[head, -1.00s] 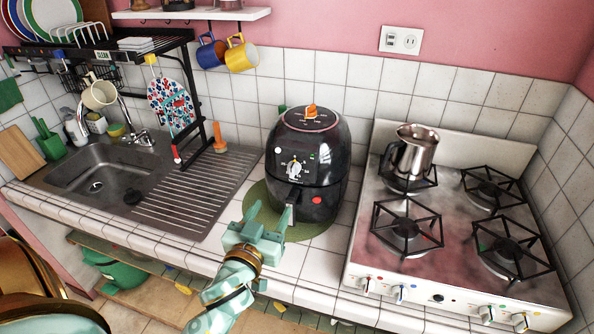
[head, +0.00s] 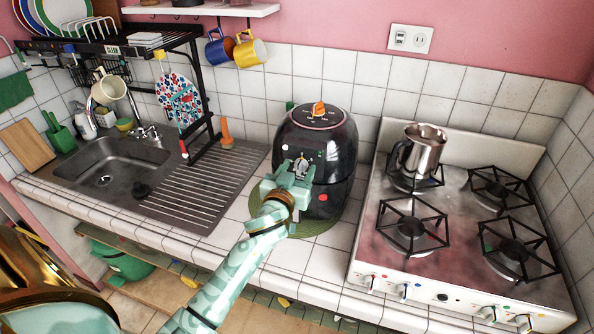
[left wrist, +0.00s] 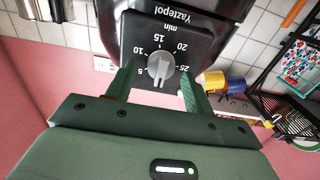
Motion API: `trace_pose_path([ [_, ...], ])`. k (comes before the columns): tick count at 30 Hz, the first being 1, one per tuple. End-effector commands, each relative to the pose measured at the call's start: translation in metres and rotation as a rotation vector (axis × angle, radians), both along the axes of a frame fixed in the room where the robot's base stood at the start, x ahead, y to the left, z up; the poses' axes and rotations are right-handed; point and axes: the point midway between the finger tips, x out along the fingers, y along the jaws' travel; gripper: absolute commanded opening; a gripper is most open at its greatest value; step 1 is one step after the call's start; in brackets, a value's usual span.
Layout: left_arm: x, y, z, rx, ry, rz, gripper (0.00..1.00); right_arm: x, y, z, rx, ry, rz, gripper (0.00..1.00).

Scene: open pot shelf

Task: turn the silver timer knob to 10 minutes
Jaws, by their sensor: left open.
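The silver timer knob (left wrist: 160,66) sits on the front dial of the black air fryer (head: 328,140), its grip ridge running roughly up and down in the left wrist view. Printed numbers 5 to 25 ring it, with 10 (left wrist: 138,50) at its upper left there; the picture shows the dial upside down. My left gripper (head: 295,170) is open in front of the dial. In the left wrist view its fingers (left wrist: 157,88) lie on either side of the knob with gaps; contact is not visible. In the head view the gripper partly hides the knob. My right gripper is not in view.
A stove (head: 458,205) with a metal pot (head: 422,150) is at the right. A sink (head: 110,180) and black rack (head: 205,85) are at the left.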

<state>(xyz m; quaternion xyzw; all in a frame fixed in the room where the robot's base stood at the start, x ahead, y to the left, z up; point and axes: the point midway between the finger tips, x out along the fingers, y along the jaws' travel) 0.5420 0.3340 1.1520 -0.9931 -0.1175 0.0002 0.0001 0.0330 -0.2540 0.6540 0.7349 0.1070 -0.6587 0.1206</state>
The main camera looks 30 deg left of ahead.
Motion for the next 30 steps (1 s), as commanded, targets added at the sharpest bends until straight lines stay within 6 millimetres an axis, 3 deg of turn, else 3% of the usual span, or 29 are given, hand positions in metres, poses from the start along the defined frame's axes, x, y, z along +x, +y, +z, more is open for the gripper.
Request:
trace_pose_path([
  [1,-0.0001,0.0,0.0,0.0,0.0,0.0,0.44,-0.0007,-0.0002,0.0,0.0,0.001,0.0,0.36],
  [5,-0.0003,-0.0002,-0.0001,0.0,0.0,0.0,0.08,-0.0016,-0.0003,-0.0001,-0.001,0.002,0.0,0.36],
  [17,-0.0002,-0.0008,0.0001,0.046,0.011,0.0,0.08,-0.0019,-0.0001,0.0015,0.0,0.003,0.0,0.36],
  [30,0.0002,-0.0023,0.0005,0.37,0.089,0.001,0.08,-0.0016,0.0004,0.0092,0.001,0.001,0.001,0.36],
])
